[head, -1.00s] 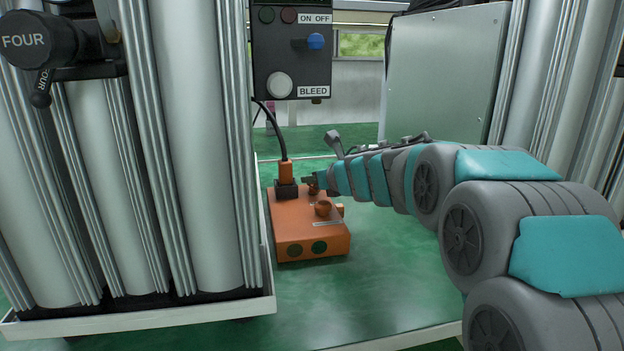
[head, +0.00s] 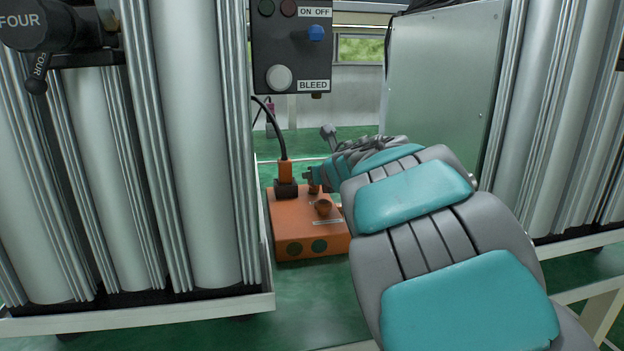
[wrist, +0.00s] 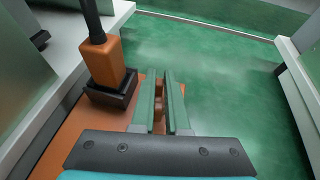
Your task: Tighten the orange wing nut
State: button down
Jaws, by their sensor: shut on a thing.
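The orange box (head: 290,222) sits on the green floor between the columns. A small orange-brown wing nut (head: 314,188) stands on its top, right of the plug, partly hidden by my gripper (head: 309,177). In the wrist view, my gripper (wrist: 160,82) has its two green fingers shut on the wing nut (wrist: 159,103), with a narrow gap between them. The nut's exact angle is hidden. A second round orange-brown knob (head: 323,207) stands nearer on the box top.
An orange plug (head: 286,172) with a black cable rises in a black socket just left of my gripper; it also shows in the wrist view (wrist: 104,64). Column racks stand on both sides. A control panel (head: 292,50) hangs behind. The floor (wrist: 215,75) beyond the fingers is clear.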

jog(key=shift+f+m+h+p, duration=0.35)
jog(key=shift+m+h+p, duration=0.35)
jog(key=shift+h, duration=0.1)
jog(key=shift+f, duration=0.35)
jog(key=c, duration=1.2)
grip_release()
jog(key=shift+w, duration=0.1)
jog(key=shift+r, duration=0.25)
jog(key=shift+s+d+r+t, duration=0.15)
jog(key=shift+s+r+t, duration=0.05)
jog(key=shift+s, duration=0.25)
jog(key=shift+s+d+r+t, duration=0.15)
jog(key=shift+s+t, duration=0.05)
jog(key=shift+s, duration=0.2)
jog(key=shift+b+v, duration=0.35)
jog(key=shift+v, duration=2.6)
